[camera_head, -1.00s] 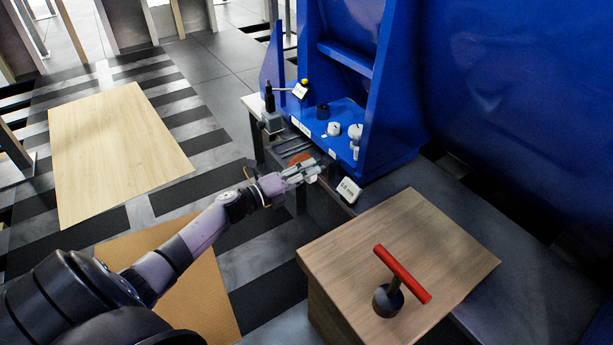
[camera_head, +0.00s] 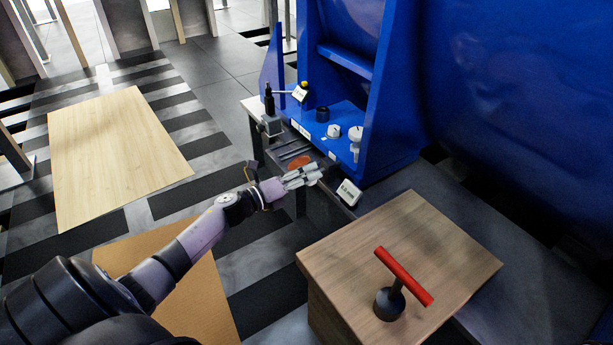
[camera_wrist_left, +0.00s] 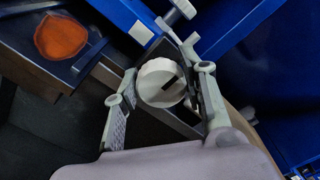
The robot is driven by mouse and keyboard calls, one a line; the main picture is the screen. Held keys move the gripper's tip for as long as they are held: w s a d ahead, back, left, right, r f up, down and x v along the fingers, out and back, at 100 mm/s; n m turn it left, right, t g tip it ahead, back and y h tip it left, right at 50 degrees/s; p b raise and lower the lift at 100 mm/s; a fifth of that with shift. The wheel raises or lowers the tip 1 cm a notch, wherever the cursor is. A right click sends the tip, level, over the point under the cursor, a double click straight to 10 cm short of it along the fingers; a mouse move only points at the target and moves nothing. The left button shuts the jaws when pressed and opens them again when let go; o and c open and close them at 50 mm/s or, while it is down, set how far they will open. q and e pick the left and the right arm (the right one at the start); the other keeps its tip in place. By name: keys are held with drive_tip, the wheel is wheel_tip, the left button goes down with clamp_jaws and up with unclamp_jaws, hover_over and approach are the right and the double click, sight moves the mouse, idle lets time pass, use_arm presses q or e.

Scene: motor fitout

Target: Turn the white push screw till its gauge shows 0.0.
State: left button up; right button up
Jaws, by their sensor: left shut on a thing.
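The white push screw (camera_wrist_left: 160,84) shows in the left wrist view as a round white knob with a dark mark on its face. My left gripper (camera_wrist_left: 163,100) is shut on it, with one finger at each side of the knob. In the head view my left gripper (camera_head: 318,171) is at the bench edge below the blue frame, and its fingers hide the screw there. The gauge (camera_head: 348,192) is a small tilted white display just right of the gripper; its digits are too small to read surely. My right gripper is not in view.
The blue frame (camera_head: 384,100) stands behind the gripper, with white knobs (camera_head: 334,131) on its ledge. An orange disc (camera_head: 299,161) lies left of the fingers. A wooden box (camera_head: 440,230) with a red T-handle (camera_head: 403,275) stands at front right.

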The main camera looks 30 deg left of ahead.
use_arm(q)
drive_tip(key=o, duration=0.8)
drive_tip(key=shift+s+d+f, duration=0.1)
drive_tip(key=shift+d+f, duration=0.05)
drive_tip(key=shift+f, duration=0.05)
drive_tip(key=o, duration=0.4)
drive_tip(key=shift+r, duration=0.1)
drive_tip(key=shift+c, duration=0.2)
drive_tip(key=v, duration=1.2)
